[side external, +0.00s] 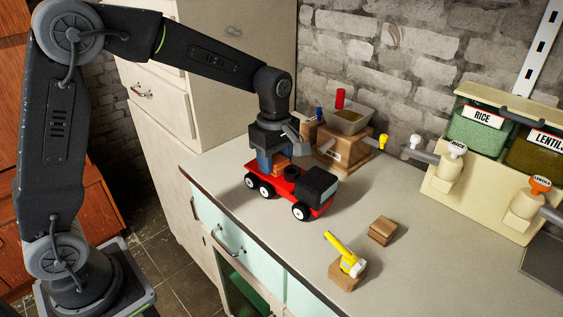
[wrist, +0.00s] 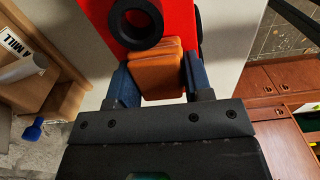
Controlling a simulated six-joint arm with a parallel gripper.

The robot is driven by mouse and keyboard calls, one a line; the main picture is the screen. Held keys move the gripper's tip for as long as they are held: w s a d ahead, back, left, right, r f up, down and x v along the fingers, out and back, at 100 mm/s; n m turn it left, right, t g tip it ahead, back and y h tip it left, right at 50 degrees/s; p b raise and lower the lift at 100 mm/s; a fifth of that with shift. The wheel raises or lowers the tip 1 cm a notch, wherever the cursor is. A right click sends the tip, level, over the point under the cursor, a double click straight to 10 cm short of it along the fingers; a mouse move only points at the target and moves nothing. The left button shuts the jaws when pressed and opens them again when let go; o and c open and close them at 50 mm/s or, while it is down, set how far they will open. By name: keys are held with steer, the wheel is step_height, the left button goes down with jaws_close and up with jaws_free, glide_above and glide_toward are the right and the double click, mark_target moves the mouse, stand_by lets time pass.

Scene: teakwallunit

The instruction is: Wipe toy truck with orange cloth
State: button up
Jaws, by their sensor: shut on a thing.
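The red toy truck (side external: 285,188) stands upright on its white-hubbed wheels on the counter, with a black cab at its right end. Its red bed (wrist: 178,20) with a black ring fills the top of the wrist view. My gripper (side external: 272,160) points down over the rear of the truck. In the wrist view its blue fingers (wrist: 157,82) are shut on the folded orange cloth (wrist: 158,68). The cloth (side external: 281,160) shows only partly in the side view. It is at the truck bed and looks to be touching it, but the exact contact is hidden.
A wooden mill (side external: 342,148) with a grey tray stands behind the truck. A wooden block with a yellow lever (side external: 347,265) and a small wooden block (side external: 382,230) lie to the front right. Rice and lentil dispensers (side external: 470,165) stand at right. The counter (side external: 300,240) between is clear.

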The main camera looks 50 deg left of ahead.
steer(key=shift+s+a, duration=0.15)
steer(key=shift+a, duration=2)
steer(key=shift+f, duration=0.1)
steer(key=shift+w+d, duration=0.25)
steer(key=shift+d, duration=1.55)
steer(key=shift+w+d, duration=0.2)
steer(key=shift+d, duration=1.55)
steer(key=shift+s+a+f, duration=0.1)
steer(key=shift+a+f, duration=0.05)
steer(key=shift+a, duration=0.8)
steer(key=shift+s+a+f, duration=0.1)
steer(key=shift+a, duration=0.85)
steer(key=shift+s+a, duration=0.2)
steer(key=shift+a, duration=1.45)
steer(key=shift+r, duration=0.1)
steer(key=shift+w+r, duration=0.1)
steer(key=shift+r, duration=3.1)
